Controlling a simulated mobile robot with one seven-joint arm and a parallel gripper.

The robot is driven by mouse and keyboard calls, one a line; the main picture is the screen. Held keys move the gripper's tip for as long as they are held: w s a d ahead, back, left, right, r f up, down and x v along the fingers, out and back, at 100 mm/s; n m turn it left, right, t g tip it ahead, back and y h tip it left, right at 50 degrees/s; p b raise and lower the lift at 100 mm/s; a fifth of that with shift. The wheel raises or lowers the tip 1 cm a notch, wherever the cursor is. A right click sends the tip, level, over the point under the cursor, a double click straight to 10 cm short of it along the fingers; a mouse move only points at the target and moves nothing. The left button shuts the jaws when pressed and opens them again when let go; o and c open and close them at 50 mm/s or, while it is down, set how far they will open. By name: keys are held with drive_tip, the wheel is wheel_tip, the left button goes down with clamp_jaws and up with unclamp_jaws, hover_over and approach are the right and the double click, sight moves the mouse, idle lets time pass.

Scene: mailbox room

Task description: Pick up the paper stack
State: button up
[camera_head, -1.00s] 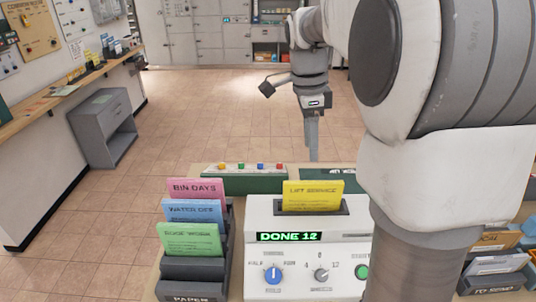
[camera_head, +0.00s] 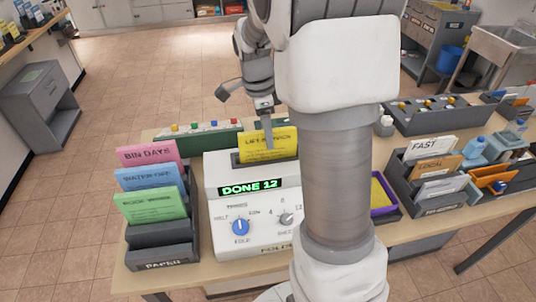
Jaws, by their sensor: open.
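A yellow paper stack marked "LIFT SERVICE" (camera_head: 255,149) stands upright in the top slot of a white folding machine (camera_head: 213,173). The machine's display reads "DONE 12". My gripper (camera_head: 269,146) points down at the yellow stack, and a finger overlaps the stack's front face in the picture. The gripper is open; whether its fingers straddle the stack or touch it, I cannot tell. A dark rack labelled "PAPER" (camera_head: 165,257) at the left holds pink "BIN DAYS" (camera_head: 149,154), blue "WATER OFF" (camera_head: 153,178) and green "BOOK WORK" (camera_head: 151,206) papers.
A green box with coloured buttons (camera_head: 180,144) lies behind the machine. My arm covers the machine's right part. To the right are a purple tray (camera_head: 384,209), an envelope rack (camera_head: 400,184) and a dark button panel (camera_head: 425,118). A grey cabinet (camera_head: 42,105) stands far left.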

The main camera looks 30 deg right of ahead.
sight(268, 155)
drive_tip(key=f, duration=0.4)
drive_tip(key=shift+s+d+f, duration=0.1)
drive_tip(key=shift+d+f, duration=0.2)
drive_tip(key=shift+f, duration=0.1)
clamp_jaws()
drive_tip(key=shift+r, duration=0.1)
idle(0.9)
